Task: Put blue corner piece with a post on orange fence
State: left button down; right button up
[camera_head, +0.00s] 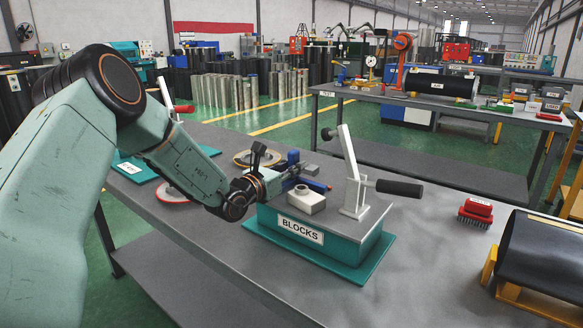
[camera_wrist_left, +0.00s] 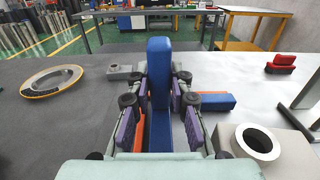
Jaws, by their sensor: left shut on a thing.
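The blue corner piece with a post (camera_wrist_left: 159,75) stands upright between the purple-padded fingers of my left gripper (camera_wrist_left: 160,115), which is shut on it. In the head view my left gripper (camera_head: 288,174) is over the far left part of the BLOCKS stand, with blue showing at its fingers. A blue bar (camera_wrist_left: 215,103) lies low to the right of the fingers in the wrist view. Orange strips, apparently the orange fence (camera_wrist_left: 139,132), show low beside the held piece. The fingers hide most of the orange, and I cannot tell whether the blue piece touches it.
A pale block with a round hole (camera_head: 307,199) sits on the teal BLOCKS stand (camera_head: 318,240), near a white upright lever with a black handle (camera_head: 400,187). A round gold-rimmed plate (camera_wrist_left: 52,80) lies left in the wrist view. A red brush (camera_head: 476,211) and black cylinder (camera_head: 545,255) are at right.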

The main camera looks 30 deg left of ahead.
pick_arm(q)
jog(key=c, duration=1.1)
grip_release()
jog(key=shift+c, duration=0.2)
jog(key=shift+f, duration=0.15)
jog(key=shift+s, duration=0.1)
jog(key=s, duration=0.5)
jog(key=shift+s+a, duration=0.3)
jog(key=shift+a, duration=0.1)
jog(key=shift+s, duration=0.85)
jog(key=shift+d, duration=0.1)
